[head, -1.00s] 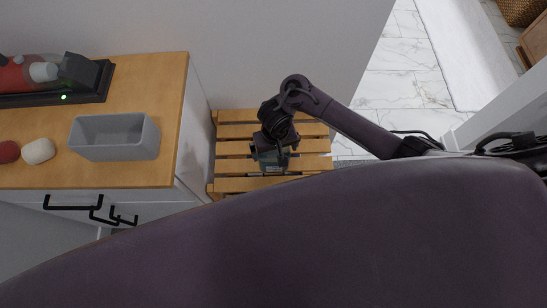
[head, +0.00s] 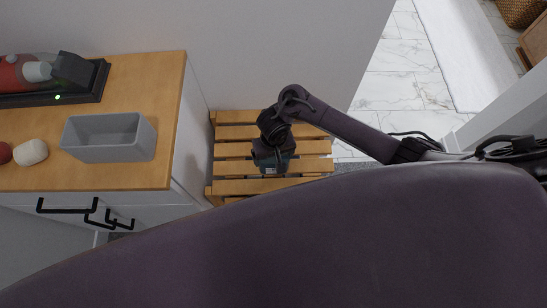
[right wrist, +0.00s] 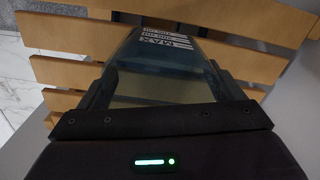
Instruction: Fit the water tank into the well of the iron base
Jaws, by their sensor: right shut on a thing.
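The water tank (right wrist: 160,75) is a translucent dark grey-blue container with white MAX markings, seen close up in the right wrist view. In the head view it shows only partly (head: 271,168), under my right gripper, at the slatted wooden stool. My right gripper (head: 272,158) is shut on the tank, its dark fingers along the tank's sides. I cannot tell whether the tank rests on the slats or is just above them. The iron base (head: 62,98) is black with a green light, on the dresser at the upper left, cut by the frame edge. Its well is not clear. My left gripper is not in view.
The wooden dresser top (head: 120,175) also holds a grey open bin (head: 108,138), a red iron (head: 12,74), a white rounded object (head: 31,152) and a dark red one (head: 4,153). The slatted stool (head: 230,132) stands right beside the dresser. Black handles (head: 66,210) project from its front.

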